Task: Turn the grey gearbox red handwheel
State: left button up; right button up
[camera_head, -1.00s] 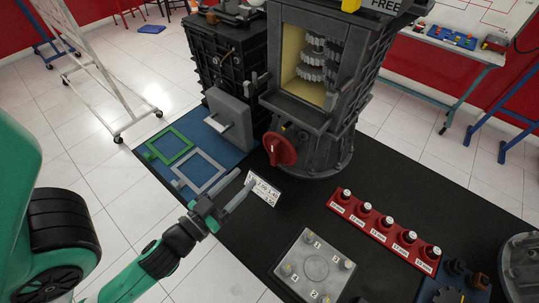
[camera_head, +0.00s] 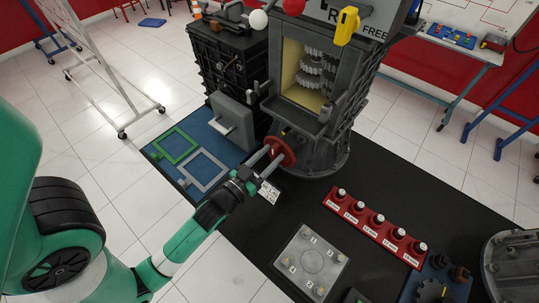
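The red handwheel (camera_head: 286,146) sits low on the front of the grey gearbox (camera_head: 322,140), below its opening with stacked gears. My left gripper (camera_head: 275,155) is at the handwheel. Its two fingers are spread apart, with their tips in front of or against the wheel's face; I cannot tell whether they touch it. The fingers hide part of the wheel. My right gripper is not in view.
A white label card (camera_head: 268,192) lies just below my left gripper. Green (camera_head: 175,146) and grey (camera_head: 203,171) frames lie on a blue mat.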

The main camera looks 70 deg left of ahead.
pick_arm(q)
grip_shut()
jog(key=shift+m, duration=0.4)
jog(key=m, duration=0.3)
jog(key=shift+w+d+f+m+b, duration=0.1)
jog(key=shift+w+d+m+b, duration=0.2)
jog(key=shift+d, duration=0.1)
jog(key=f+m, duration=0.1)
jog(key=m, duration=0.4)
jog(key=d+f+m, duration=0.1)
jog(key=m, duration=1)
jog(key=shift+w+d+f, duration=0.15)
jog(key=shift+w+f, duration=0.2)
jog(key=shift+f, duration=0.05)
jog(key=shift+o, duration=0.6)
grip_release()
